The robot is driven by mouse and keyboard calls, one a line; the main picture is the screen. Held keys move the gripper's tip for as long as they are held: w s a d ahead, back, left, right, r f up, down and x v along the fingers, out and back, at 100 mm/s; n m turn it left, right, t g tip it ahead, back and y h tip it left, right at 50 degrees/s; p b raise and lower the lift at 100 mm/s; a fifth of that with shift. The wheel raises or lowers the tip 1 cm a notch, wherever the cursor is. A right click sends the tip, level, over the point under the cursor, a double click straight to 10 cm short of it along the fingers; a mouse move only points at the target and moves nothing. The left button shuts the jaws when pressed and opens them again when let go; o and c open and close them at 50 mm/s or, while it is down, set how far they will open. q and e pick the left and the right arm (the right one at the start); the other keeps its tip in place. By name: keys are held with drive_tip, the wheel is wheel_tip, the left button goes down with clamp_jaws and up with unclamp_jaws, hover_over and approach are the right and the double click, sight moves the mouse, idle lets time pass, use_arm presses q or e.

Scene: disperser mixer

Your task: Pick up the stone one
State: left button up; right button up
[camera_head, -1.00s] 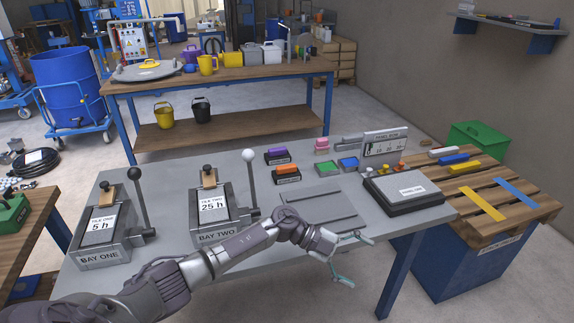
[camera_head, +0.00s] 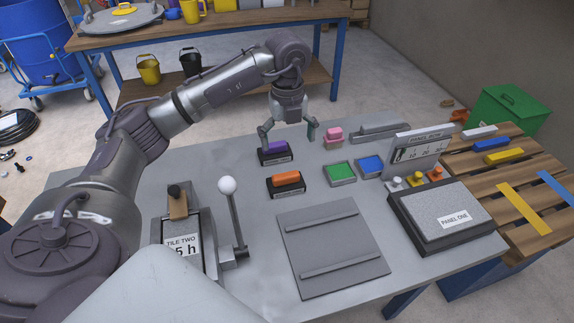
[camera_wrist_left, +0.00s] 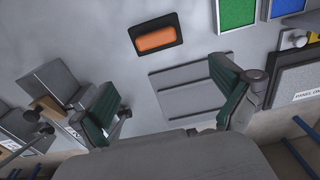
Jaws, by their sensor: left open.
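I cannot tell for sure which thing is the stone one. A speckled grey slab marked PANEL ONE (camera_head: 445,212) lies in a dark tray at the right of the grey table. Three small knobs, whitish (camera_head: 394,183), yellow (camera_head: 415,178) and orange (camera_head: 436,173), stand behind it. My left gripper (camera_head: 288,134) is open and empty, pointing down by the purple block (camera_head: 274,147) in its dark holder. Its two fingers also show in the left wrist view (camera_wrist_left: 165,100), apart, with the orange block (camera_wrist_left: 157,38) ahead of them. My right gripper is not in view.
Green (camera_head: 340,172) and blue (camera_head: 371,165) pads and a pink block (camera_head: 334,137) sit nearby. A grey ribbed plate (camera_head: 333,252) lies at front. A lever with a white ball (camera_head: 227,185) stands left. An upright scale board (camera_head: 422,146) stands behind the knobs. A slatted pallet (camera_head: 510,192) adjoins right.

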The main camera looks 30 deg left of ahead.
use_arm(q)
drive_tip(key=p, duration=0.1)
hover_over(286, 174)
drive_tip(key=f, duration=0.7)
drive_tip(key=shift+s+d+f, duration=0.25)
drive_tip(key=shift+s+d, duration=0.1)
drive_tip(key=shift+w+a+f, duration=0.1)
drive_tip(key=shift+f, duration=0.4)
drive_tip(key=f, duration=0.1)
drive_tip(key=f+p, duration=0.1)
drive_tip(key=f, duration=0.2)
drive_tip(key=shift+w+a+f, duration=0.15)
drive_tip(key=shift+a+f, duration=0.05)
drive_tip(key=shift+a, duration=0.05)
drive_tip(key=shift+f, duration=0.25)
drive_tip(key=c, duration=1)
drive_tip(key=shift+r, duration=0.1)
drive_tip(key=c, duration=0.4)
drive_tip(key=shift+o, duration=0.2)
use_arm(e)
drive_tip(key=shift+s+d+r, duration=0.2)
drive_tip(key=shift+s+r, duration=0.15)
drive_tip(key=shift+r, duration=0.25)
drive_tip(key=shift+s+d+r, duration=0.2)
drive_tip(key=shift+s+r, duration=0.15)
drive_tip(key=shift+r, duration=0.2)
use_arm(q)
drive_tip(key=shift+r, duration=0.1)
